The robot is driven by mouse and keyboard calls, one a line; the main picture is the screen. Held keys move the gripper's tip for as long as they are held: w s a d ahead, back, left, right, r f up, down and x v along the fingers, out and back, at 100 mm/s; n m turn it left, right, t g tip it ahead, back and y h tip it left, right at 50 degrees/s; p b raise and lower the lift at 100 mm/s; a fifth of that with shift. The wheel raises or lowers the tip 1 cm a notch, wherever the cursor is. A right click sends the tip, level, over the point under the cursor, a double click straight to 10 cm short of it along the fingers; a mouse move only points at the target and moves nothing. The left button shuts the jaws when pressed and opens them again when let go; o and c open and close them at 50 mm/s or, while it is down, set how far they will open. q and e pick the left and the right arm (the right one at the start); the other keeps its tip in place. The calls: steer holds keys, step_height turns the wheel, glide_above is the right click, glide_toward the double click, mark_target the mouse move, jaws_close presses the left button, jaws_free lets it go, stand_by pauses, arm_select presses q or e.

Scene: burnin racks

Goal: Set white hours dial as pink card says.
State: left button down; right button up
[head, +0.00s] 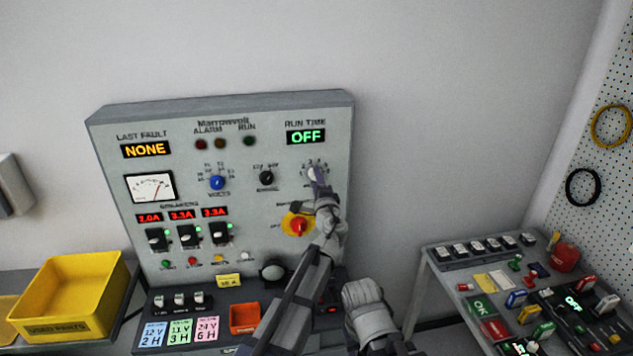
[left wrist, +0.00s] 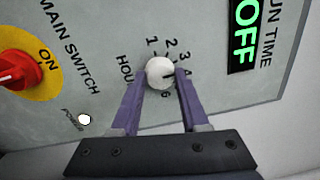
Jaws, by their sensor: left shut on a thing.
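The white hours dial (left wrist: 160,73) is a round knob on the panel, with the numbers 1, 2, 3, 4 and 6 around it. A dark mark on it points roughly toward the 4. My left gripper (left wrist: 161,76) has its purple fingers shut on both sides of the knob. In the head view the left gripper (head: 319,178) reaches up to the dial and mostly covers it. The pink card (head: 207,328) lies on the ledge below the panel and appears to read 24 V, 6 H.
The run time display (head: 306,137) reads OFF. The red main switch (head: 298,226) on its yellow plate is below the dial, close to my left arm. The blue volts dial (head: 217,182) is farther left. A yellow bin (head: 70,292) and a cluttered side table (head: 440,262) flank the panel.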

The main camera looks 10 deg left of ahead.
arm_select(q)
steer(key=m+h+p, duration=0.1)
steer(key=m, duration=1.8)
steer(key=shift+s+d+r, duration=0.1)
steer(key=shift+m+p, duration=0.3)
steer(key=shift+m, duration=0.1)
steer(key=shift+c, duration=2)
jaws_free()
steer(key=v, duration=0.7)
steer(key=shift+s, duration=0.4)
steer(key=shift+r, duration=0.1)
